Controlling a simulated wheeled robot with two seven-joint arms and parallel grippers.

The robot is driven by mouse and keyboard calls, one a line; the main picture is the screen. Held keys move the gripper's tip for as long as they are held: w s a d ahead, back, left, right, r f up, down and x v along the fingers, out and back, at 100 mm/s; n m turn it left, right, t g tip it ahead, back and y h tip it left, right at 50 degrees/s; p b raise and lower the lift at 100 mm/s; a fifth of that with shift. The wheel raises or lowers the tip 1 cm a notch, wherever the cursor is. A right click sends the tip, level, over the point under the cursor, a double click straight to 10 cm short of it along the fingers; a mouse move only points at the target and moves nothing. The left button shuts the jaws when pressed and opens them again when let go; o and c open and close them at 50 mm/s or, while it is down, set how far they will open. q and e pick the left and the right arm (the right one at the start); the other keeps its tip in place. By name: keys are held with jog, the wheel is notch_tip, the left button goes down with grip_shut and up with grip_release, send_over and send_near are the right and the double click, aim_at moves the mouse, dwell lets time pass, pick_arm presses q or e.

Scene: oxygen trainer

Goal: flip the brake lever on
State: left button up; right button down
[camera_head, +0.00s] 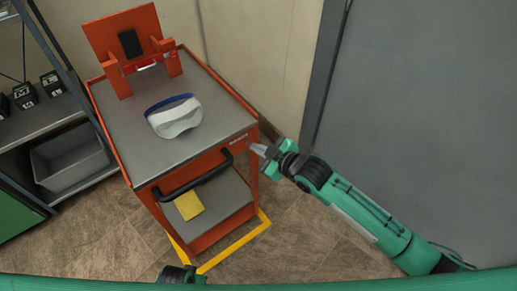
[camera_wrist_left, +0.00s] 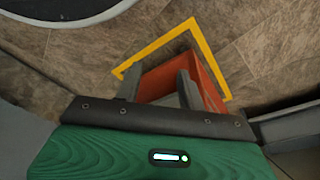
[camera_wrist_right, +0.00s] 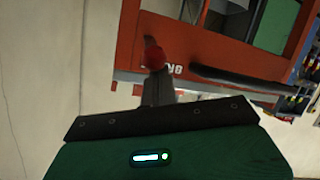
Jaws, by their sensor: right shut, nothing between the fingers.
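A red round knob (camera_wrist_right: 154,58), which looks like the end of the brake lever, shows in the right wrist view against the orange cart's side. Its stem is mostly hidden, and I cannot make it out in the head view. My right gripper (camera_head: 256,149) is shut and empty beside the cart's front right corner. In the right wrist view its fingertips (camera_wrist_right: 156,76) lie right at the knob; I cannot tell whether they touch it.
The orange cart (camera_head: 245,137) has a black handle (camera_head: 197,180) at its front. A white and blue mask-like item (camera_head: 174,117) lies on top, and a yellow cloth (camera_head: 189,205) on the lower shelf. A shelf with a grey bin (camera_head: 70,160) stands left. A grey panel (camera_head: 430,110) stands right.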

pick_arm(q)
notch_tip(320, 180, up, 18)
jog(key=t+b, duration=0.2)
jog(key=b, duration=0.6)
jog(key=w+d+f+t+h+b, duration=0.1)
jog(key=w+d+t+h+b, duration=0.3)
jog(key=d, duration=0.5)
jog(key=shift+w+f+m+t, duration=0.35)
jog(key=shift+w+m+t, duration=0.05)
jog(key=shift+w+t, duration=0.65)
pick_arm(e)
notch_tip(320, 180, down, 6)
jog(key=s+n+t+y, duration=0.1)
jog(key=t+y, duration=0.4)
jog(key=shift+d, duration=0.4)
jog(key=shift+f, duration=0.4)
pick_arm(q)
jog(key=shift+s+a, duration=0.1)
pick_arm(e)
jog(key=shift+r, duration=0.1)
